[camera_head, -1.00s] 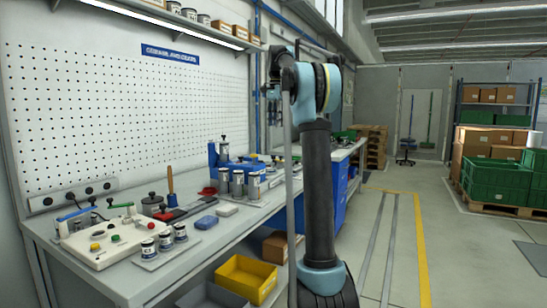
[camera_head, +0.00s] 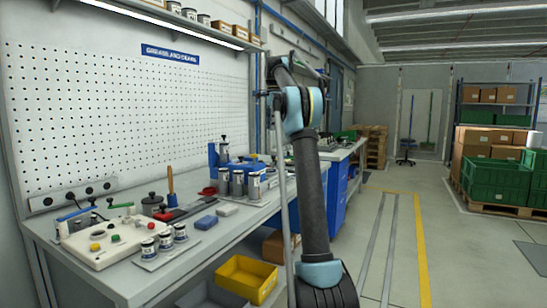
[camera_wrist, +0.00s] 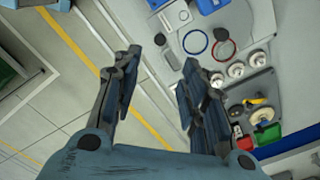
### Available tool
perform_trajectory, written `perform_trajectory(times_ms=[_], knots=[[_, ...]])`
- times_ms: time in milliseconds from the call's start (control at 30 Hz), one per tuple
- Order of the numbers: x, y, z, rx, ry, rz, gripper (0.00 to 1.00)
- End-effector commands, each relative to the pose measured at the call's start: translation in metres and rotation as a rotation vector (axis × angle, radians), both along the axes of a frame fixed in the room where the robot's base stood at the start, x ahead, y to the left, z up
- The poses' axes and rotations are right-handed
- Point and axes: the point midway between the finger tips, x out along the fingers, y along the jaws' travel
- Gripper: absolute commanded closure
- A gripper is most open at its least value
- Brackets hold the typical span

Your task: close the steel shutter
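No steel shutter can be made out in either view. My gripper (camera_wrist: 162,55) shows in the wrist view with its two dark fingers spread well apart and nothing between them. Below it in that view are the floor on the left and a grey worktop (camera_wrist: 172,50) with small parts on the right. In the head view my arm stands up in the middle and hides part of the long bench; my gripper cannot be made out clearly there.
A workbench (camera_head: 105,279) with a control box (camera_head: 105,240), cans and tools runs along the left under a pegboard (camera_head: 120,110). A yellow bin (camera_head: 246,279) sits below. Green crates (camera_head: 497,183) stand on a pallet at right. The floor aisle between is clear.

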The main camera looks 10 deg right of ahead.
Motion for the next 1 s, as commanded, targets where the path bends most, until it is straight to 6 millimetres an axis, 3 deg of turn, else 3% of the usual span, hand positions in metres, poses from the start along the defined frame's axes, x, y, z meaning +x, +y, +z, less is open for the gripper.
perform_trajectory(times_ms=[700, 1000], knots=[[0.000, 0.000, -0.108, 0.000, 0.000, 0.001, 0.60], [0.000, 0.000, -0.139, 0.000, 0.000, 0.001, 0.60]])
